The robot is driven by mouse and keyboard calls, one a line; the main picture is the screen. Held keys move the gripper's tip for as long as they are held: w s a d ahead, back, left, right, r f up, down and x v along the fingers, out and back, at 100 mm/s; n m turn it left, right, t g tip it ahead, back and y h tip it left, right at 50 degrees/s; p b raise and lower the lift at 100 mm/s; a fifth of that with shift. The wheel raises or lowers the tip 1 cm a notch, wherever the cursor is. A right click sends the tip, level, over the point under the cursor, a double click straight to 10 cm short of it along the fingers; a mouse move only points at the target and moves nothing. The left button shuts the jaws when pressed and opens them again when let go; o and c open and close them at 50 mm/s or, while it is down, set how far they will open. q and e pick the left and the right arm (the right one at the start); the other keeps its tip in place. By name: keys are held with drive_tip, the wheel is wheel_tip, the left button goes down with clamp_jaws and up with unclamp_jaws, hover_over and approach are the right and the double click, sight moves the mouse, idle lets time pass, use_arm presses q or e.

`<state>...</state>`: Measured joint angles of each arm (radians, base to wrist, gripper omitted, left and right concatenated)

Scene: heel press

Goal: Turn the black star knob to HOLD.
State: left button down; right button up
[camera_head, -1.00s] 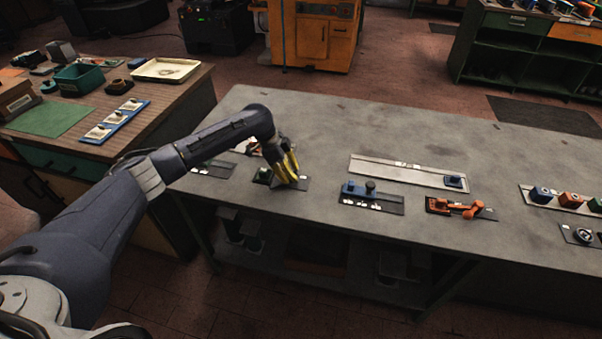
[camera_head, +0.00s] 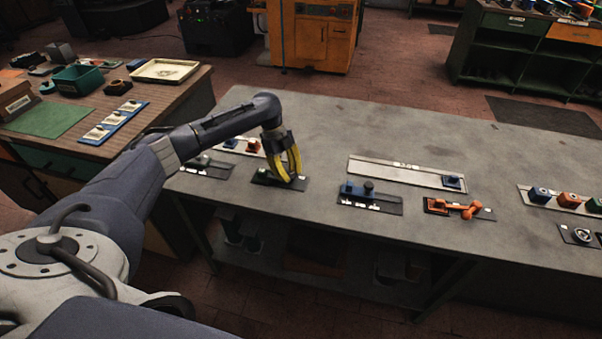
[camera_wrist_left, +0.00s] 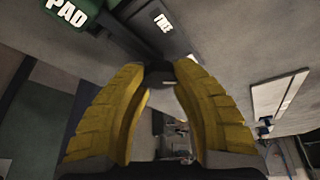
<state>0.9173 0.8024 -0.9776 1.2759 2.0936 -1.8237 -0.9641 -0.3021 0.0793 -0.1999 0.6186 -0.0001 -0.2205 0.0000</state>
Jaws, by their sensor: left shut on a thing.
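My left gripper (camera_head: 291,179) has yellow fingers and is over the dark plate (camera_head: 264,183) with a green block (camera_head: 265,174) at the table's near left. In the left wrist view its fingertips (camera_wrist_left: 161,74) close on a small black piece, which I take to be the black star knob (camera_wrist_left: 161,69). The fingers hide most of it, so its star shape and pointing direction cannot be read. The green block (camera_wrist_left: 68,14) there reads PAD. A small white label (camera_wrist_left: 163,22) on the plate is too blurred to read. My right gripper is out of view.
To the right are a plate with a blue block (camera_head: 352,188), an orange handle piece (camera_head: 466,209), a long pale rail (camera_head: 390,169) and a round dial (camera_head: 582,236). Another plate (camera_head: 213,170) lies to the left.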

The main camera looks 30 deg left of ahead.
use_arm(q)
drive_tip(key=shift+d, duration=0.1)
idle(0.5)
drive_tip(key=c, duration=0.9)
unclamp_jaws()
drive_tip(key=v, duration=1.2)
drive_tip(key=shift+w+f, duration=0.1)
drive_tip(key=shift+w, duration=0.05)
